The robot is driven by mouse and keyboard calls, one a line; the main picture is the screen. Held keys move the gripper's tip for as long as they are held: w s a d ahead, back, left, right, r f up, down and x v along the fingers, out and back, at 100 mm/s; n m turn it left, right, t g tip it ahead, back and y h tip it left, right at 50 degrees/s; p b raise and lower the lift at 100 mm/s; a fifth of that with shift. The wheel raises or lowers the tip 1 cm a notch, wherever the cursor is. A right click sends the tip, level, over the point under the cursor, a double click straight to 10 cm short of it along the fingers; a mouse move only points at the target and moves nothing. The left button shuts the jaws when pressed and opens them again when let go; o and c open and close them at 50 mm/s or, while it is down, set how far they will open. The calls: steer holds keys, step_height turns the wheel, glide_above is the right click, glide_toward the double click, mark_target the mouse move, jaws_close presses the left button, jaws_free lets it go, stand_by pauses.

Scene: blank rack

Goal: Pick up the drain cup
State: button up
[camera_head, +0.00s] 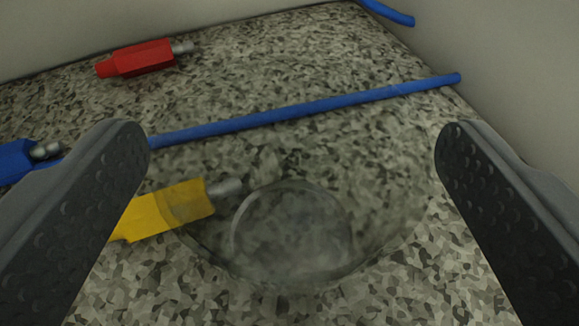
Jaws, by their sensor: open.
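The drain cup (300,240) is a clear, see-through cup on the speckled surface, low in the middle of the view. Its round base shows as a paler ring, and its outline is faint. My gripper (295,145) is open, with one dark dimpled finger on each side of the view. The cup lies between and below the fingers, and neither finger visibly touches it. I cannot tell the height of the fingers above the surface.
A yellow connector (165,211) lies at the cup's left, partly seen through its wall. A blue rod (300,109) crosses behind. A red connector (137,59) lies at the back left, a blue one (14,160) at the left edge. Pale walls (480,45) bound the back and right.

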steer(key=shift+c, duration=0.4)
steer(key=c, duration=1.1)
